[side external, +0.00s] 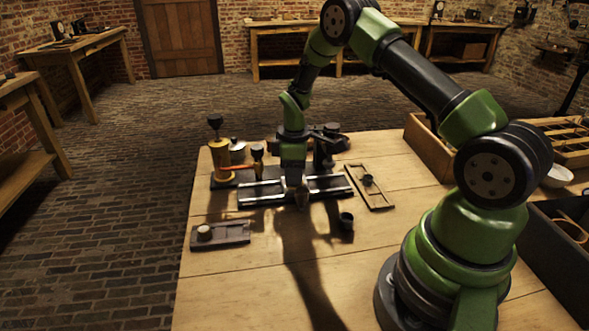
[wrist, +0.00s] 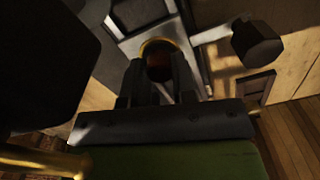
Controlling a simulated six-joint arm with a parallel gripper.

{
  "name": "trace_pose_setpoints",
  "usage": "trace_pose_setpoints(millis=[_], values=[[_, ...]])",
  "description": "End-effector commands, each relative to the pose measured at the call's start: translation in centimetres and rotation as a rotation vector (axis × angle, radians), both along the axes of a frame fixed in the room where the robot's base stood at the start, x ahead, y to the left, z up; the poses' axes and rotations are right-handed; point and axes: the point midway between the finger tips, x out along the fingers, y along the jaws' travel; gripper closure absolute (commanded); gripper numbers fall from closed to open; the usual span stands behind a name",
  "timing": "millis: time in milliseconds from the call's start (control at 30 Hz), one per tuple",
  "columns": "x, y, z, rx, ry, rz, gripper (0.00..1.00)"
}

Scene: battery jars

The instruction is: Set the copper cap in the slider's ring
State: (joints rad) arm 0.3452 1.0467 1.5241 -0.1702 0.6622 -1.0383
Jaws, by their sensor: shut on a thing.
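My gripper (side external: 300,196) points down over the long metal rails (side external: 262,192) near the middle of the table. In the wrist view its two dark fingers (wrist: 160,82) are closed on a small reddish-brown thing, which looks like the copper cap (wrist: 158,68). A brass-coloured rim, apparently the slider's ring (wrist: 160,42), shows just beyond the fingertips, on a grey plate. The cap appears in line with the rim; whether it is above it, touching or inside I cannot tell. The fingers hide most of the cap, and the arm hides part of the rails in the side view.
A brass cylinder with a black knob (side external: 218,158) and a dark-handled tool (side external: 258,162) stand behind the rails at left. A dark cup (side external: 346,221) stands in front right. A wooden frame (side external: 382,200) lies right; a dark wooden holder (side external: 238,233) lies front left.

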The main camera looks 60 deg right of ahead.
Motion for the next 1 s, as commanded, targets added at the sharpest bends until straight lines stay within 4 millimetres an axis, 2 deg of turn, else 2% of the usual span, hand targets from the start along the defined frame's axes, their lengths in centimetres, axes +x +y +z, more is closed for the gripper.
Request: trace_pose_setpoints(millis=[533,1000], values=[[0.0,0.0,-0.2,0.0,0.0,0.0,0.96],[0.0,0.0,1.2,-0.001,0.0,0.001,0.96]])
